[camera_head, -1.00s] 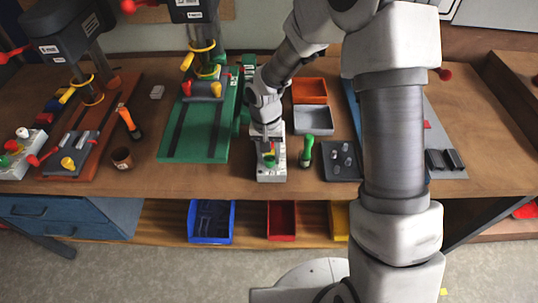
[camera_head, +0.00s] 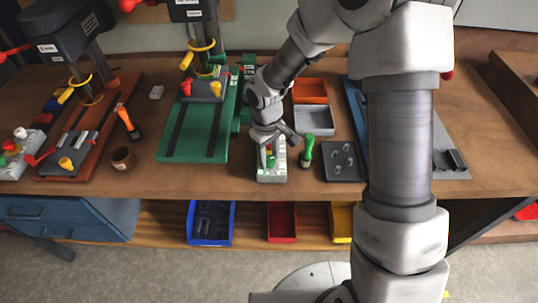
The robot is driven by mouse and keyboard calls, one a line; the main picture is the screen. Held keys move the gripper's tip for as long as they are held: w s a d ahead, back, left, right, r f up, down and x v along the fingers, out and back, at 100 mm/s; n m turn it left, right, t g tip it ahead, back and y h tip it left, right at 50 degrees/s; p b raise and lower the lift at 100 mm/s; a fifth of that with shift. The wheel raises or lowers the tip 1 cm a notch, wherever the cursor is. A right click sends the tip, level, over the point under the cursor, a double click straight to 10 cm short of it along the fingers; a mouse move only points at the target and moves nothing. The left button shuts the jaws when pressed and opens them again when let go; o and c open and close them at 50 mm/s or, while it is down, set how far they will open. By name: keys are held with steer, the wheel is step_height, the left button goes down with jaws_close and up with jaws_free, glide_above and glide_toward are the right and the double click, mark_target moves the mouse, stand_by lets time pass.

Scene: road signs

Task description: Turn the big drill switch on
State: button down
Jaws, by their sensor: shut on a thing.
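A pale switch box (camera_head: 272,175) with small green and red parts stands on the bench, just right of the drill press with the green base (camera_head: 180,145). My gripper (camera_head: 271,158) points down over the box and is shut on its switch, at the top of the box. The fingers hide the switch, so its position cannot be told. Another pale switch box (camera_head: 14,165) with red, green and white parts stands at the far left, beside the drill press with the brown-red base (camera_head: 48,165).
An orange tray (camera_head: 310,90) and a grey tray (camera_head: 314,121) lie behind right of my gripper. A green-handled tool (camera_head: 307,150) and a dark plate with small parts (camera_head: 342,161) are close on the right. A brown cup (camera_head: 122,158) stands left.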

steer(key=shift+n, duration=0.8)
steer(key=shift+c, duration=2.2)
jaws_free()
steer(key=shift+r, duration=0.15)
step_height(320, 180, up, 17)
steer(key=shift+s+a+p, duration=0.25)
steer(key=shift+s+p, duration=0.1)
steer(key=shift+p, duration=0.05)
steer(key=shift+r, duration=0.1)
